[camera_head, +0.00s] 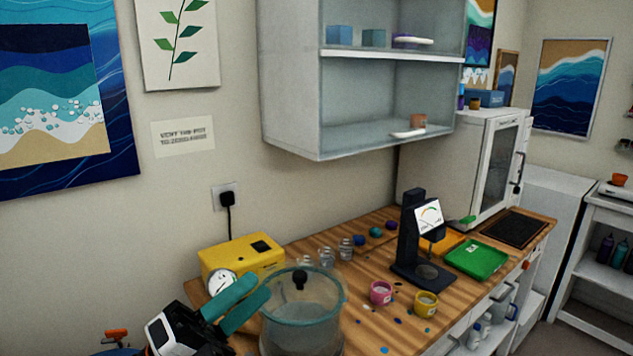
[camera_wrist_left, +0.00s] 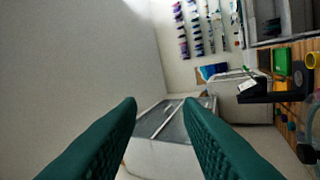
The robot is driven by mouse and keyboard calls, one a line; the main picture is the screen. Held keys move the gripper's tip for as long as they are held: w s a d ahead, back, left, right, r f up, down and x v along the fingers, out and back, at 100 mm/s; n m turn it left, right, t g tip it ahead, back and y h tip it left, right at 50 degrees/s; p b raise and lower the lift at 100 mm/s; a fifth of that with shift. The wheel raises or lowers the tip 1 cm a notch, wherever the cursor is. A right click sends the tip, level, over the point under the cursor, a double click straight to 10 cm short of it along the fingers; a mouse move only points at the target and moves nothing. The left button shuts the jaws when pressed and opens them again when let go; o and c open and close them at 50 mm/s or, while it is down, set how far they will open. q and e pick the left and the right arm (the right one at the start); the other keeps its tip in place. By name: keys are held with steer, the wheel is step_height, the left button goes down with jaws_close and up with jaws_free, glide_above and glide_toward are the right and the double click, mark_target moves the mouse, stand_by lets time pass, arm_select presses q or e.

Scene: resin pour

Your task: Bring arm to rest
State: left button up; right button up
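My left gripper (camera_head: 238,302) comes in at the lower left of the head view, with teal fingers beside the clear vacuum pot. In the left wrist view its two fingers (camera_wrist_left: 160,103) are spread apart with nothing between them. The clear pot (camera_head: 303,325) with a black knob on its lid stands on the wooden counter (camera_head: 370,320), close to the right of the fingers; I cannot tell whether they touch. My right gripper is not in either view.
A yellow pump (camera_head: 240,258) stands behind the gripper. Pink (camera_head: 381,293) and yellow (camera_head: 426,305) cups, a black gauge stand (camera_head: 420,240) and a green tray (camera_head: 476,259) occupy the counter. A wall cabinet (camera_head: 290,80) hangs above. A white oven (camera_head: 470,160) stands at the back.

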arm_select(q)
steer(key=w+a+f+n+t+y, duration=0.4)
steer(key=a+f+n+t+y, duration=0.45)
steer(key=n+y, duration=0.95)
steer(key=s+a+f+n+g+y, duration=0.1)
steer(key=s+a+f+n+g, duration=0.1)
steer(key=f+n+g, duration=0.3)
steer(key=s+a+f+n+g+y, duration=0.1)
steer(key=s+a+f+n, duration=0.15)
steer(key=f, duration=0.45)
steer(key=s+d+f+n+g, duration=0.1)
steer(key=s+f+n+g, duration=0.4)
steer(key=s+f+g, duration=0.9)
steer(key=s+f+b, duration=0.2)
steer(key=s+f, duration=0.1)
steer(key=f, duration=1.4)
steer(key=s+f+b, duration=0.3)
steer(key=f, duration=1.4)
steer(key=s+a+f+b, duration=0.2)
steer(key=s+f+b, duration=0.1)
steer(key=s+f, duration=1.3)
step_height(320, 180, down, 2)
steer(key=shift+a+f+m, duration=0.2)
steer(key=shift+f+m, duration=0.05)
steer(key=shift+m, duration=0.1)
